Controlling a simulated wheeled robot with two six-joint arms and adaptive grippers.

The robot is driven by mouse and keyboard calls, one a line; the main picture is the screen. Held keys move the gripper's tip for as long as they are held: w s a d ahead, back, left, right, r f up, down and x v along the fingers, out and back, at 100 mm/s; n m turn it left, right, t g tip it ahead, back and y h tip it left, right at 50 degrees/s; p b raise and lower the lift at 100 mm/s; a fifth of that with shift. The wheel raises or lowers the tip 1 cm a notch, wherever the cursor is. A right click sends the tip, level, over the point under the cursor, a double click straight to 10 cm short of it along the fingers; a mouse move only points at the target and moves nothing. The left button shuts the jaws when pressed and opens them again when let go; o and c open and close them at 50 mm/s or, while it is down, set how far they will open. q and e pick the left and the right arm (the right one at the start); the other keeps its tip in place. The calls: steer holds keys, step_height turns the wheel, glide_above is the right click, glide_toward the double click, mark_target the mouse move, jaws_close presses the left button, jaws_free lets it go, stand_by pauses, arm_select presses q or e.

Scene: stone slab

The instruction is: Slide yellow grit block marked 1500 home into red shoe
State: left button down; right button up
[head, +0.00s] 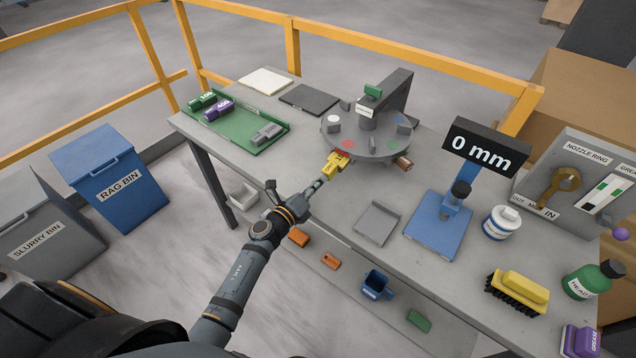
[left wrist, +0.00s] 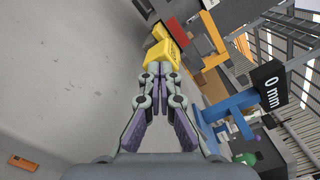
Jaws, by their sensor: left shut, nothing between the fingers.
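The yellow grit block (head: 333,169) is at the near rim of the round grey disc (head: 372,151), against the red shoe (head: 342,155). In the left wrist view the yellow block (left wrist: 166,54) is straight ahead, with a bit of the red shoe (left wrist: 161,31) beyond it. My left gripper (head: 323,181) is shut and empty. Its fingertips (left wrist: 159,72) are close together at the block's near end; they look to be touching it, but I cannot be sure. How far the block is inside the shoe is hard to tell. My right gripper is not in view.
A green tray (head: 250,143) with several blocks lies at the left. A grey tray (head: 376,224) and a blue stand (head: 436,232) under the 0 mm display (head: 478,148) are to the right. A yellow brush (head: 522,287) lies near the front edge.

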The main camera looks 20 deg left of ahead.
arm_select(q)
steer(key=shift+x, duration=1.7)
steer(key=v, duration=1.5)
steer(key=shift+s+r, duration=0.1)
steer(key=s+a+f+n+g+y, duration=0.25)
steer(key=f+n, duration=0.25)
steer(key=f, duration=0.5)
steer(key=s+a+f+n+g+y, duration=0.2)
steer(key=s+a+f+n, duration=0.3)
steer(key=f, duration=0.5)
steer(key=s+a+f+n+g+y, duration=0.25)
steer(key=f+n, duration=0.35)
steer(key=f, duration=0.4)
steer(key=s+d+f+n+g, duration=0.1)
steer(key=s+f+n+g, duration=0.3)
steer(key=s, duration=0.9)
steer(key=s+d+f+n+g, duration=0.2)
steer(key=s+f+n+g, duration=0.2)
steer(key=s+f+n, duration=0.4)
steer(key=s+f, duration=0.4)
steer(key=s, duration=0.2)
steer(key=shift+s+n+g, duration=0.2)
steer(key=shift+n+g, duration=0.2)
steer(key=shift+f, duration=0.1)
